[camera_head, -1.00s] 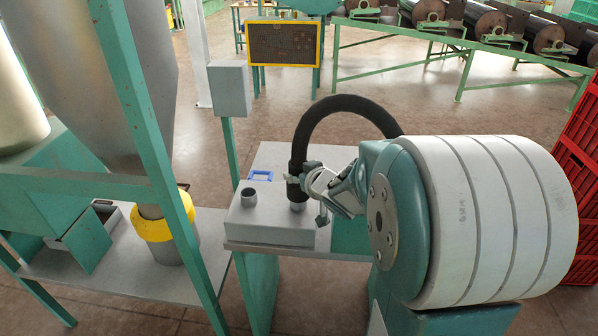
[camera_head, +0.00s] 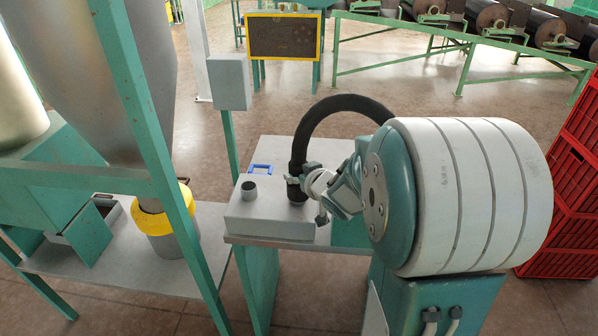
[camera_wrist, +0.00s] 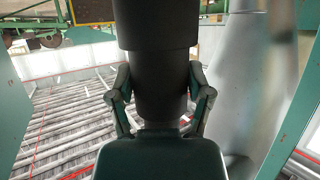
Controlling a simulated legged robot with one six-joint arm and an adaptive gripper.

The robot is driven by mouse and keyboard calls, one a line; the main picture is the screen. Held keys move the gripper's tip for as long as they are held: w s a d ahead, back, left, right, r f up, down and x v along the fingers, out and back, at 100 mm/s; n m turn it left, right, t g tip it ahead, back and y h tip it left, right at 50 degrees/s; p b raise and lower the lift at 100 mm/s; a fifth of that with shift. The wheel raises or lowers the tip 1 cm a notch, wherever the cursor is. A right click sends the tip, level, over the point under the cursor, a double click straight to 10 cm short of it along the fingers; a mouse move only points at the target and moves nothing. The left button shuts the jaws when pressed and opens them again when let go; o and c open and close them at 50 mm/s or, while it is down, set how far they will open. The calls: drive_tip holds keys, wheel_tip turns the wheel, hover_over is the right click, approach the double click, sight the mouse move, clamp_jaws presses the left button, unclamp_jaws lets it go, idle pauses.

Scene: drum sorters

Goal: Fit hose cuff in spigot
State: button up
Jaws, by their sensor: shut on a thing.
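My gripper (camera_head: 297,182) is shut on the hose cuff (camera_head: 297,194), the lower end of a black hose (camera_head: 340,103) that arches up and back to the right. In the wrist view, the two fingers of my gripper (camera_wrist: 160,97) press on both sides of the dark cuff (camera_wrist: 158,65). The cuff is about upright over the right part of a grey box (camera_head: 262,224). Its lower end reaches down to the box top, and the spigot there is hidden; I cannot tell how deep it sits. An open grey spigot (camera_head: 249,191) stands free at the left.
A blue handle (camera_head: 260,169) lies behind the box on the grey table. A green post (camera_head: 160,160), a yellow-collared hopper outlet (camera_head: 157,220) and a grey post-mounted box (camera_head: 229,83) stand left. Red crates (camera_head: 572,190) are stacked at the right.

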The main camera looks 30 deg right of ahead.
drive_tip(key=shift+f, duration=0.75)
drive_tip(key=o, duration=1.3)
drive_tip(key=shift+c, duration=0.2)
drive_tip(key=v, duration=0.7)
drive_tip(key=shift+s, duration=0.2)
